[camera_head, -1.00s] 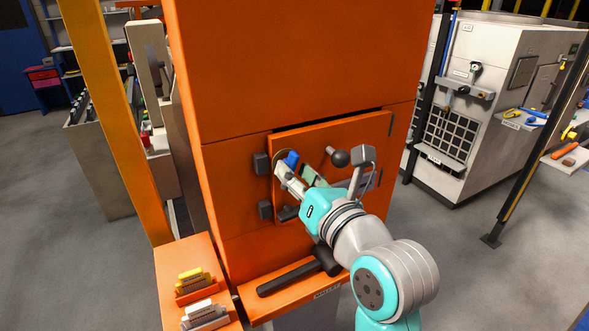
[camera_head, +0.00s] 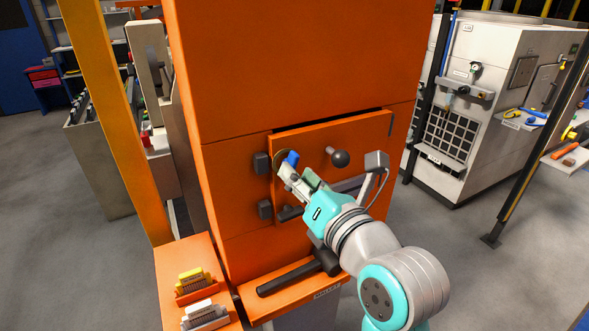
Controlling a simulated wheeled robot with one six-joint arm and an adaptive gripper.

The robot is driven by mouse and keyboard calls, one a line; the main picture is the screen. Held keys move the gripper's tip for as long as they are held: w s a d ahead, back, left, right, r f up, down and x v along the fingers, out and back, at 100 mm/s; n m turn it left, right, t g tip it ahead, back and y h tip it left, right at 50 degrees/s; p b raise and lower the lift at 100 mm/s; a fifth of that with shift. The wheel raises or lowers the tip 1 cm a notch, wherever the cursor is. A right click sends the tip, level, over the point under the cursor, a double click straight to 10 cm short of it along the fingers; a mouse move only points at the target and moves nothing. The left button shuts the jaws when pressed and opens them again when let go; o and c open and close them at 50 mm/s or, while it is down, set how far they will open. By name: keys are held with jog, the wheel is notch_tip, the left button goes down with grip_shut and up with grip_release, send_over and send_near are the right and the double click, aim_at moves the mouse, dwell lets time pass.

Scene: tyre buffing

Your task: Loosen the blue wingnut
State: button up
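The blue wingnut (camera_head: 292,157) sits on a round disc (camera_head: 279,158) on the orange door panel (camera_head: 361,138) of the tall orange machine. My gripper (camera_head: 289,172) is right at the wingnut, just below it in the picture. Its fingers point up and left toward the panel. The gripper and arm hide part of the disc and the lower panel. Whether the fingers touch or clasp the wingnut is too small to tell.
A dark ball knob (camera_head: 340,159) stands out beside my gripper. Black hinge blocks (camera_head: 262,163) are at the panel's left. A black mallet (camera_head: 290,278) lies on the orange shelf below. Brushes (camera_head: 196,282) lie on the side ledge at lower left.

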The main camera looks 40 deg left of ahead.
jog(key=shift+x, duration=1.2)
grip_shut()
jog(key=shift+n, duration=0.9)
grip_release()
jog(key=shift+d, duration=0.15)
jog(key=shift+v, duration=1.15)
